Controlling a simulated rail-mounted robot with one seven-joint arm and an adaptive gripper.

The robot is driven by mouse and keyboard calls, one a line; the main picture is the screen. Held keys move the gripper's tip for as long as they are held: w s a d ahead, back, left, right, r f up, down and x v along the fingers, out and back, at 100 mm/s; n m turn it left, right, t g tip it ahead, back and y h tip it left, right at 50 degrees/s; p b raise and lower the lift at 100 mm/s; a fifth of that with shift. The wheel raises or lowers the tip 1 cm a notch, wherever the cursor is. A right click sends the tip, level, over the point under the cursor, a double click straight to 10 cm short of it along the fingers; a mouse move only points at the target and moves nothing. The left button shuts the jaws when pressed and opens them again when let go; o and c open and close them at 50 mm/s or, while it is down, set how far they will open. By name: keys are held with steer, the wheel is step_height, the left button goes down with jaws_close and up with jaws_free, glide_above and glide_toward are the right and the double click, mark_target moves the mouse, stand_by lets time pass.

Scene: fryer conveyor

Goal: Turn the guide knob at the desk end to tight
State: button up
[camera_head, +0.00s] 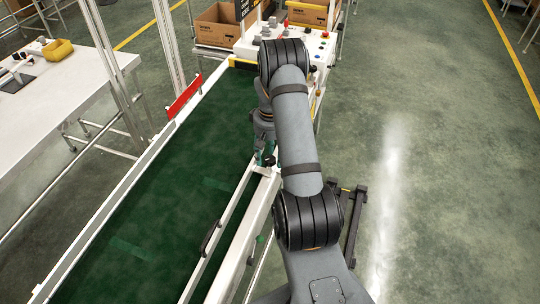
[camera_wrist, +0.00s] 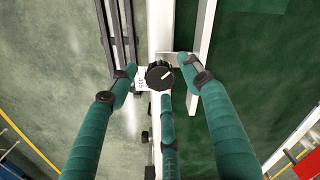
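The knob (camera_wrist: 159,75) is round and black with a white pointer line. It sits on the white conveyor rail, and its line points right and slightly up in the wrist view. A small white label with dark print (camera_wrist: 141,84) is just left of it. My gripper (camera_wrist: 160,78) has three teal fingers spread around the knob, with gaps showing at the left and right fingertips. The lower finger's tip is close below the knob; I cannot tell if it touches. In the head view my gripper (camera_head: 265,152) points down at the conveyor's right rail, and I cannot make out the knob clearly there.
The green conveyor belt (camera_head: 150,200) runs left of my arm, with a red plate (camera_head: 184,96) on its far rail. A white control desk (camera_head: 290,45) with buttons and cardboard boxes (camera_head: 218,25) stand at the far end.

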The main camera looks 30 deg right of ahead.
steer(key=shift+c, duration=1.3)
steer(key=c, duration=0.9)
